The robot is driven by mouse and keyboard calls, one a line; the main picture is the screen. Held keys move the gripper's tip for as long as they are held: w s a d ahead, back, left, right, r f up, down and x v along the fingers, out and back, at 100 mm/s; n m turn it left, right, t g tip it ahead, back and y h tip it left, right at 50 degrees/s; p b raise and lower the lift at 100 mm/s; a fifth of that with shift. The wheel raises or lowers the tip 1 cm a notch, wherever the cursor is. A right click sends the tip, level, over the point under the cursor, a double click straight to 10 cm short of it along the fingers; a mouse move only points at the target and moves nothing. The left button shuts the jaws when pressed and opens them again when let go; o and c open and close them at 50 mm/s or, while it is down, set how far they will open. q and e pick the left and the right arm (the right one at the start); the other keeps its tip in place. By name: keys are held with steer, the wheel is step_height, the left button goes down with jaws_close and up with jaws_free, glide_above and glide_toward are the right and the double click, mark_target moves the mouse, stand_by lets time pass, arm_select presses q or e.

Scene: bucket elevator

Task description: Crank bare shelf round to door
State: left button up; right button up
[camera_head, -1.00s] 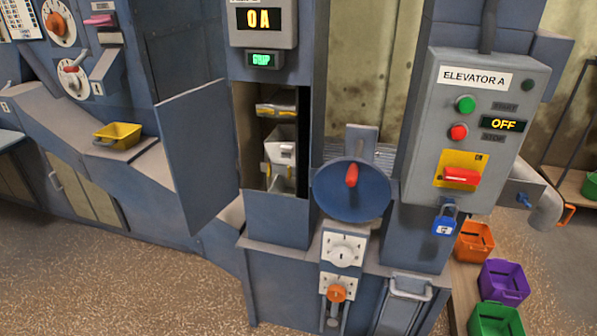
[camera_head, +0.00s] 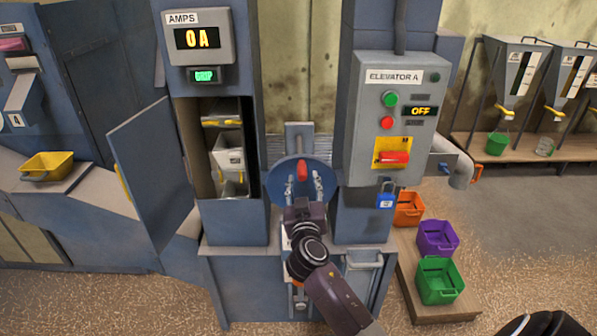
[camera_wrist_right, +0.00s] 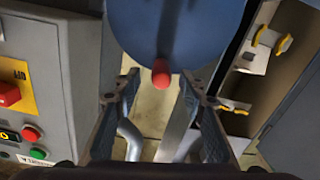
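The crank is a blue disc (camera_head: 278,178) with a red knob (camera_head: 302,171) on its upper part. My right gripper (camera_head: 303,184) is in front of the disc, fingers open on either side of the knob. In the right wrist view the red knob (camera_wrist_right: 161,73) is between the open fingers (camera_wrist_right: 160,92), with gaps on both sides. The hinged door (camera_head: 150,175) stands open to the left. My left gripper is not in view.
The Elevator A panel (camera_head: 370,110) reads OFF, with a blue padlock (camera_head: 385,199) below. The amps display (camera_head: 198,38) reads 0 A. Orange (camera_head: 408,207), purple (camera_head: 438,238) and green (camera_head: 438,280) bins sit on a low platform at right. A yellow bin (camera_head: 48,165) is at left.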

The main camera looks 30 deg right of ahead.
mark_target(302, 173)
steer(key=shift+p+x, duration=0.4)
steer(key=shift+x, duration=1.75)
steer(key=shift+w+a, duration=0.1)
jaws_close()
